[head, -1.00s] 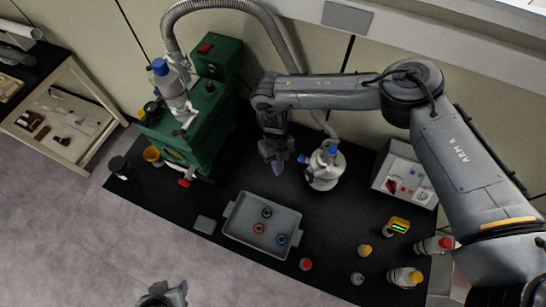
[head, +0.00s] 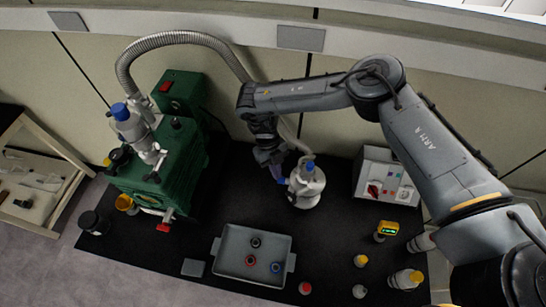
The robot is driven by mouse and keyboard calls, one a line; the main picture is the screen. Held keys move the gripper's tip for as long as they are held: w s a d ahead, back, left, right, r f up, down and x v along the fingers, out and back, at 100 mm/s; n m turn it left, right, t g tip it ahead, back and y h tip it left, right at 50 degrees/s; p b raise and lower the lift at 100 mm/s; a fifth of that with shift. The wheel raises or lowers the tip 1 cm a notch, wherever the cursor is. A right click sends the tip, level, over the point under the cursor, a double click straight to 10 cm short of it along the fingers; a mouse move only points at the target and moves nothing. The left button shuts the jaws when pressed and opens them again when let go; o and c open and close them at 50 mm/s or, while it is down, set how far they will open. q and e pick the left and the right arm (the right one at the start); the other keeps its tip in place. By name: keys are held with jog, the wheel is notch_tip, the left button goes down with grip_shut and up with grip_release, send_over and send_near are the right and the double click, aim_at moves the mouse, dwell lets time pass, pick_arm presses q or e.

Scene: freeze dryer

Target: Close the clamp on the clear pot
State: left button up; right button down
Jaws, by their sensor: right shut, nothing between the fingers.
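A pale, whitish pot (head: 305,190) with a blue top stands upright on the black bench top, right of centre. A small blue part shows at its upper left side, which may be the clamp; its state is too small to tell. My right gripper (head: 277,172) is just left of the pot, pointing down, shut and empty. Its fingertips are close to the blue part; I cannot tell whether they touch. A second vessel with a blue cap (head: 121,112) stands on the green machine at left. I cannot tell for certain which vessel is the clear one. My left gripper is not in view.
The green machine (head: 170,185) with a ribbed hose (head: 175,40) stands left. A grey tray (head: 222,262) with small ringed pieces lies in front. Bench between machine and pot is clear.

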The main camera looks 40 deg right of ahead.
jog(key=s, duration=0.1)
jog(key=s+p, duration=0.1)
jog(key=s, duration=0.2)
jog(key=shift+s+a+f+p, duration=0.15)
jog(key=shift+a+f+p, duration=0.15)
jog(key=shift+f+p, duration=0.1)
jog(key=shift+r, duration=0.1)
